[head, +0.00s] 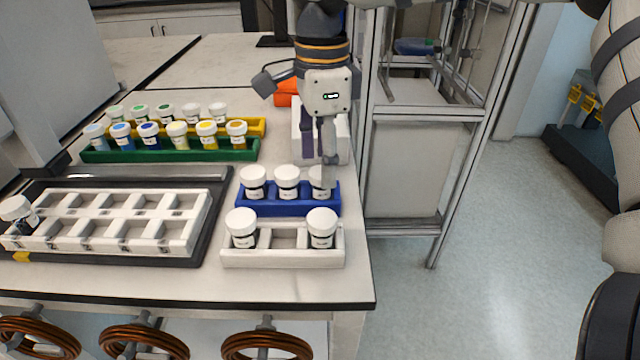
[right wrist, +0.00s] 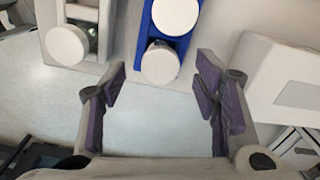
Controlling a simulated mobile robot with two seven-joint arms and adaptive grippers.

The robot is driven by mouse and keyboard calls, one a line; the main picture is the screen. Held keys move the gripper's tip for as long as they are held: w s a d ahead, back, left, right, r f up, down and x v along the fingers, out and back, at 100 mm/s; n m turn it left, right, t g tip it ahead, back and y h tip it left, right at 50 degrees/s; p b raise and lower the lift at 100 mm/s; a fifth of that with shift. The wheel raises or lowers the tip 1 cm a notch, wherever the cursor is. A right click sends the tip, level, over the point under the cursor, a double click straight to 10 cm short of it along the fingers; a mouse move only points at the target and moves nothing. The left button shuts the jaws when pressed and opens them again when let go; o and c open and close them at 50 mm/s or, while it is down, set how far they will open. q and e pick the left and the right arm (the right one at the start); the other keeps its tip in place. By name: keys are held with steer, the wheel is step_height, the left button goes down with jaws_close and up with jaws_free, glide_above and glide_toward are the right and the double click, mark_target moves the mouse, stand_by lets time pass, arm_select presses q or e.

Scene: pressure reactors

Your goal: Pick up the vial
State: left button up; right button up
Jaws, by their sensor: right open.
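The task does not say which vial is meant. White-capped vials stand in a blue rack (head: 262,208); its right-end vial (head: 317,176) is partly hidden by my right gripper (head: 319,163). In the right wrist view, my right gripper (right wrist: 159,76) is open and empty, its purple-padded fingers spread wide. The blue rack's end vial (right wrist: 160,62) appears between and just beyond the fingertips, with no visible contact. Two more vials, left (head: 241,226) and right (head: 321,226), stand in the white rack (head: 283,258) in front, its middle slot empty. My left gripper is not in view.
A green rack (head: 170,151) and a yellow rack behind it hold several vials. A large white tray (head: 120,218) at left has mostly empty compartments and one vial (head: 17,211). A white box (head: 342,145) stands behind the blue rack. The table's right edge is close, with a metal frame (head: 440,180) beyond.

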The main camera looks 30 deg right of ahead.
mark_target(321, 188)
step_height(321, 188, down, 3)
steer(key=shift+f, duration=0.1)
steer(key=c, duration=1.1)
